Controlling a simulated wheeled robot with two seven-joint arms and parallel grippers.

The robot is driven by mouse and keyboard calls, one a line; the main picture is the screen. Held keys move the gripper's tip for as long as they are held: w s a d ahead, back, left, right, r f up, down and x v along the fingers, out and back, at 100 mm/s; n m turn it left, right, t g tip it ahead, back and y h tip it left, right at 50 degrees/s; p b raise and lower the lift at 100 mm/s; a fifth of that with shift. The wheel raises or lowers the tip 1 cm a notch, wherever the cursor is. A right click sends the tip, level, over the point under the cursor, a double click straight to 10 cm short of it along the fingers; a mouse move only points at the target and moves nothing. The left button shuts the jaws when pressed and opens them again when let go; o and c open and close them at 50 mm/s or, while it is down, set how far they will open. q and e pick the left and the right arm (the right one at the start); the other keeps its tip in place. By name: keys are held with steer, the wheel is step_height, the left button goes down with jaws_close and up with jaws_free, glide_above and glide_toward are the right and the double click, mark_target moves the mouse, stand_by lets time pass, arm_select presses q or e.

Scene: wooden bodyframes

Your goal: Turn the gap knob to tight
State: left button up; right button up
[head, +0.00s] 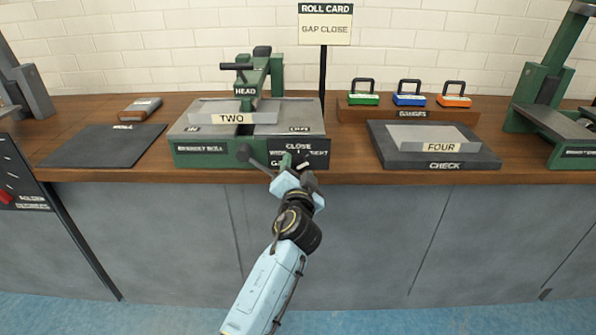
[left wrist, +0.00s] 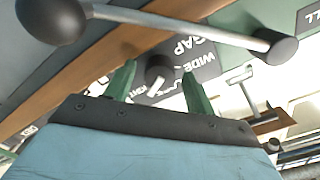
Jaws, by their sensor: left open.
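The gap knob (head: 303,163) is dark with a pale pointer line and sits on the black label panel (head: 318,147) at the front right of the green roller machine. The panel reads CLOSE at the top and WIDE at the left; the rest is partly hidden. In the left wrist view the knob (left wrist: 160,70) shows between two green fingers. My left gripper (head: 293,165) is open in front of the panel, its fingers (left wrist: 158,86) on either side of the knob. I cannot tell whether they touch it. My right gripper is out of view.
A plate marked TWO (head: 232,118) lies on the machine. The card (head: 325,29) reads GAP CLOSE. A CHECK block (head: 443,163) stands right.

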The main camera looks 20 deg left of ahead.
arm_select(q)
steer(key=shift+s+d, duration=0.1)
steer(key=shift+s, duration=0.2)
steer(key=p+v, duration=0.1)
steer(key=v, duration=1.1)
steer(key=shift+s+p, duration=0.3)
steer(key=shift+s, duration=0.1)
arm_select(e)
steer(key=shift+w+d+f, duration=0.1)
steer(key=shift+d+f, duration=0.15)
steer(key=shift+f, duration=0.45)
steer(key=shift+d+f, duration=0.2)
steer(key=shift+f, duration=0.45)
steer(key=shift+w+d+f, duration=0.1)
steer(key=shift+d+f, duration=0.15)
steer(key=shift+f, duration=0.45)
arm_select(q)
steer(key=shift+d, duration=0.1)
